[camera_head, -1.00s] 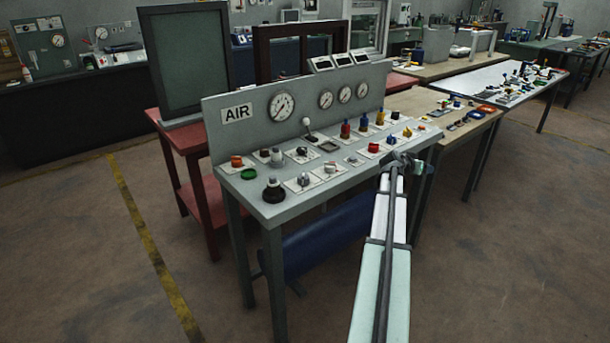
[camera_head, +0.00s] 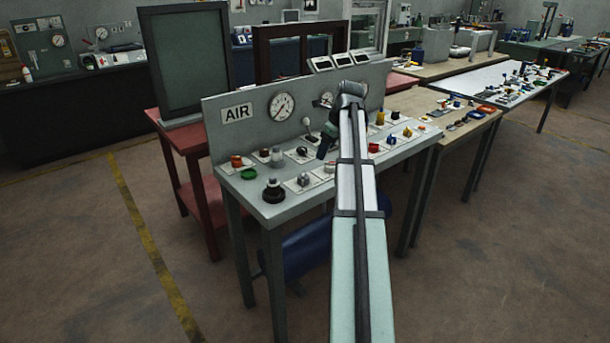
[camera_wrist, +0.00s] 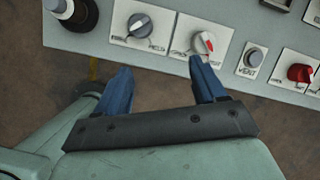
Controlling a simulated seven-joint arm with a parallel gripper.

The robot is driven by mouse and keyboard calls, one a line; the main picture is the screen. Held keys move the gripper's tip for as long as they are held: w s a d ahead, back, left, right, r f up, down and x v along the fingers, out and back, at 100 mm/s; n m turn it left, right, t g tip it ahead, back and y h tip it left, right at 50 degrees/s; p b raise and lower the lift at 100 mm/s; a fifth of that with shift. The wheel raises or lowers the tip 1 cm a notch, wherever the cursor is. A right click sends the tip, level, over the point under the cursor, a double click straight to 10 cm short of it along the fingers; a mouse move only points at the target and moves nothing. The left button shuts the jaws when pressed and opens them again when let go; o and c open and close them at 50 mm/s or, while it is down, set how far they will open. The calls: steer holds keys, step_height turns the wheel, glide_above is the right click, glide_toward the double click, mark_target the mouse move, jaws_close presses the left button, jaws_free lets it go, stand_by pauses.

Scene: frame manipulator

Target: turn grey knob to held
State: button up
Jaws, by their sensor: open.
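A grey knob (camera_wrist: 139,25) with a pale pointer stands on a white label plate in the wrist view; the lettering is too small to read surely. To its right a second grey knob (camera_wrist: 203,43) carries a red mark. In the head view a grey knob (camera_head: 304,179) sits near the panel's front edge. My gripper (camera_wrist: 162,84) is open and empty, its blue fingers apart. In the wrist view the right fingertip overlaps the lower part of the red-marked knob's plate; contact cannot be told. In the head view my gripper (camera_head: 322,152) hangs over the panel's middle.
The grey panel (camera_head: 225,185) holds several other controls. A grey button (camera_wrist: 253,58) and a red knob (camera_wrist: 300,73) stand right. Gauges line the upright back.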

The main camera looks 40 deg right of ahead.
mark_target(305, 174)
steer(key=shift+y, duration=0.5)
steer(key=a+x, duration=0.1)
steer(key=x, duration=0.8)
steer(key=w+a+x, duration=0.1)
steer(key=x, duration=0.3)
steer(key=shift+a+r, duration=0.25)
steer(key=shift+a, duration=0.05)
steer(key=c, duration=1)
steer(key=shift+c, duration=0.2)
